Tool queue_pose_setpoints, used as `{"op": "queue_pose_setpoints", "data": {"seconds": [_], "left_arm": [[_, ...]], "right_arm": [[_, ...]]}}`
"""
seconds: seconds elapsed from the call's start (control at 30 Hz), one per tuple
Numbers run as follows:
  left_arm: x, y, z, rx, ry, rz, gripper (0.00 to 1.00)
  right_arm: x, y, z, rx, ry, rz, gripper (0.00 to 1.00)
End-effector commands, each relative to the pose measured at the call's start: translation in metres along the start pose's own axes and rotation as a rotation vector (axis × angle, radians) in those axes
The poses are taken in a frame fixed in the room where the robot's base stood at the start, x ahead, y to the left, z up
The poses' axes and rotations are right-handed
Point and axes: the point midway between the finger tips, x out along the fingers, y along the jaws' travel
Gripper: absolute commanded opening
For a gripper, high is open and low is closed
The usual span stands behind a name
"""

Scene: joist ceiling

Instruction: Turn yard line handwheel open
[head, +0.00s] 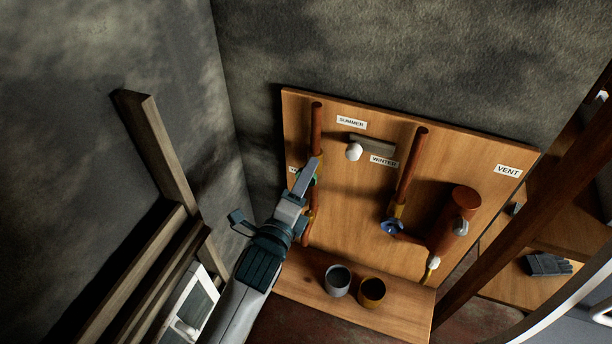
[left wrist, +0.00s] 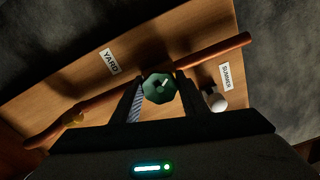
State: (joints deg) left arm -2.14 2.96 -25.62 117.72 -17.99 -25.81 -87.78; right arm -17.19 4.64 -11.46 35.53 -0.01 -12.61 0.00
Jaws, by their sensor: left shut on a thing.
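The green yard handwheel (left wrist: 159,87) sits on a copper pipe (left wrist: 213,54) on the wooden board, near the YARD label (left wrist: 110,62). My left gripper (left wrist: 158,92) has one finger on each side of the wheel and is shut on it. In the head view my left gripper (head: 307,179) reaches the left pipe (head: 316,128) from below and hides most of the wheel; only a little green shows beside the fingers. My right gripper is not in view.
A blue handwheel (head: 390,227) is on the right pipe (head: 412,162), beside a copper cylinder (head: 452,225). A white knob (head: 354,152) is between the SUMMER (head: 351,122) and WINTER (head: 384,161) labels. A grey cup (head: 338,281) and a brown cup (head: 372,292) stand on the ledge below.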

Motion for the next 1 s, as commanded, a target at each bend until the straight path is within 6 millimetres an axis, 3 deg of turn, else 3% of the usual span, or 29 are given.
{"op": "queue_pose_setpoints", "data": {"seconds": [0.03,0.1,0.57,0.77,1.0], "left_arm": [[0.000,0.003,0.000,0.001,0.001,0.005,0.47],[0.000,0.002,0.000,0.001,0.001,0.005,0.58],[-0.006,0.002,0.000,0.001,0.001,0.001,0.58],[-0.027,0.004,-0.001,0.002,0.001,0.001,0.58],[-0.072,0.005,-0.001,0.001,0.001,0.002,0.58]], "right_arm": [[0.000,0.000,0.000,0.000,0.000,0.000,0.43],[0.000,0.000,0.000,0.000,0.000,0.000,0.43],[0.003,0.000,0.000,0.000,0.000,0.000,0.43],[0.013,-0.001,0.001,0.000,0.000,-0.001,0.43],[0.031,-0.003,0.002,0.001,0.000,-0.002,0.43]]}}
